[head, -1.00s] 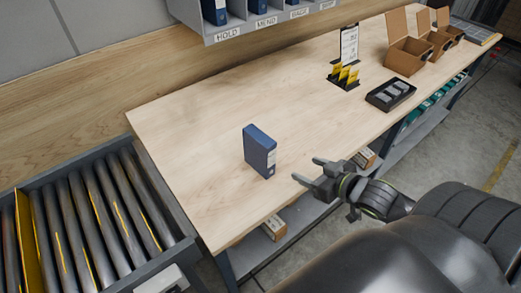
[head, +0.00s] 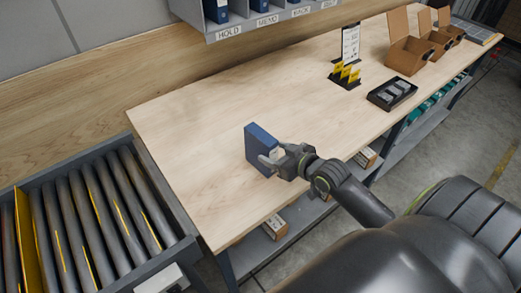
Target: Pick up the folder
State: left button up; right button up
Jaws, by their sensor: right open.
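A blue folder (head: 257,147) with a pale label stands upright on the wooden table (head: 190,135), near its front edge. My right gripper (head: 270,161) is at the folder's right side, with its open fingers at the labelled face. The gripper hides the lower right part of the folder. I cannot tell whether the fingers touch it. My left gripper is not in view.
A roller conveyor (head: 90,220) adjoins the table at the left. A black tray (head: 391,94), yellow cards (head: 346,74), a clipboard (head: 350,42) and open cardboard boxes (head: 408,55) stand at the right. Labelled shelf slots (head: 265,20) hang behind. The table's middle is clear.

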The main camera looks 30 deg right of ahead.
aim_at(261, 151)
jog(key=shift+w+a+p, duration=0.1)
jog(key=shift+w+p, duration=0.2)
jog(key=shift+w, duration=0.3)
jog(key=p+x, duration=0.1)
jog(key=x, duration=0.3)
jog(key=shift+w, duration=0.15)
jog(key=shift+r, duration=0.1)
jog(key=shift+c, duration=0.4)
jog(key=c, duration=1.1)
